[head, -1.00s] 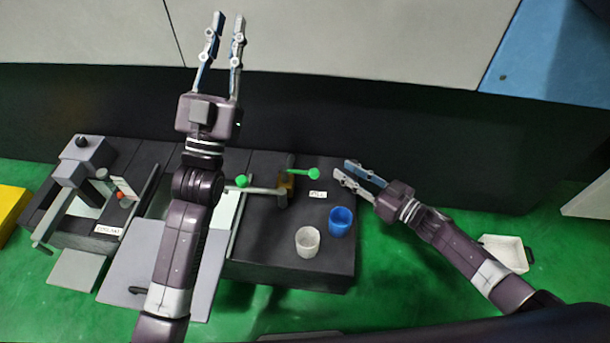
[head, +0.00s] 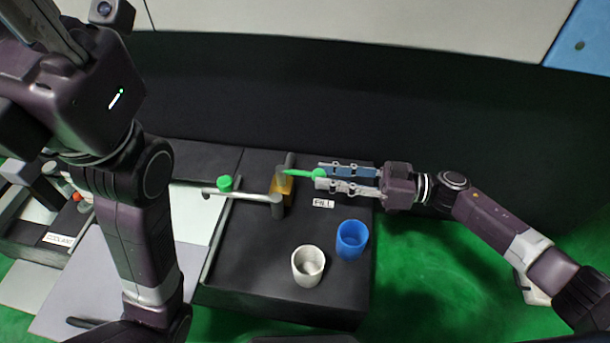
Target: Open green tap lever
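The green tap lever (head: 299,173) runs right from the brass tap body (head: 282,186) and ends in a round green knob (head: 318,174). My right gripper (head: 320,176) reaches in from the right at the knob. Its fingers are apart, with the knob at or between their tips; I cannot tell whether they touch it. A grey spout (head: 245,195) extends left from the tap. My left gripper (head: 50,30) is at the upper left, large and close to the camera; its fingertips are cut off.
A second green knob (head: 224,183) sits by the spout's left end. A white cup (head: 308,266) and a blue cup (head: 352,240) stand on the dark bench (head: 250,260), in front of the "FILL" label (head: 323,203). A dark wall (head: 300,90) rises behind.

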